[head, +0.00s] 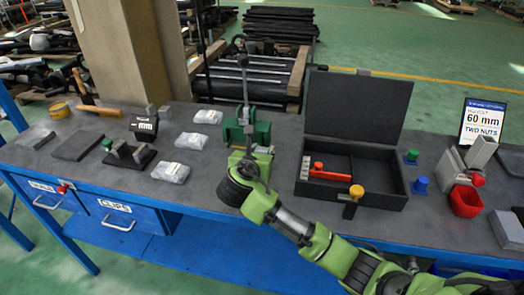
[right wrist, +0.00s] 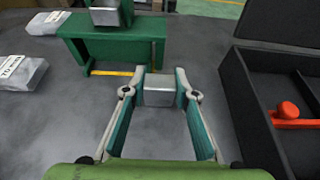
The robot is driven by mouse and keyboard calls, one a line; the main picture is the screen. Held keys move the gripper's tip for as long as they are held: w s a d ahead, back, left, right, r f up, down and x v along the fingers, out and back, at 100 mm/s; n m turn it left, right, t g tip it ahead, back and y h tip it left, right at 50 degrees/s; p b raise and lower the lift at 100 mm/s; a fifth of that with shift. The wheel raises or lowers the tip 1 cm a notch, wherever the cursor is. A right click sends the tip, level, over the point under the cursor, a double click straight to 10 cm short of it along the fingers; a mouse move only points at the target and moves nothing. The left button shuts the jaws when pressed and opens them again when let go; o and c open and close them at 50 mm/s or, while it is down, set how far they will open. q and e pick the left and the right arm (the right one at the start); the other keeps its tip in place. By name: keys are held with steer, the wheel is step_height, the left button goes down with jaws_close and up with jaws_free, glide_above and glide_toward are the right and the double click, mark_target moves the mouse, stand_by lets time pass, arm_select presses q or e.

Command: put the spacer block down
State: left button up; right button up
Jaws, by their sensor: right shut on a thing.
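My right gripper (right wrist: 159,88) is shut on a grey metal spacer block (right wrist: 159,96), which sits between its two fingertips in the right wrist view. In the head view the gripper (head: 250,160) is in front of the green stand (head: 261,133), and the block cannot be made out there. The green stand (right wrist: 115,38) also shows in the right wrist view, just beyond the block, with a grey metal piece (right wrist: 108,14) on it. A yellow strip lies at its foot. I cannot tell whether the block touches the bench top. My left gripper is not in view.
An open black case (head: 392,189) with a red tool (head: 330,175) stands right of my gripper. Labelled clear bags (head: 190,141) lie to the left.

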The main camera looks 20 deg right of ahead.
steer(key=o, duration=1.2)
steer(key=shift+f, duration=0.1)
steer(key=shift+c, duration=0.2)
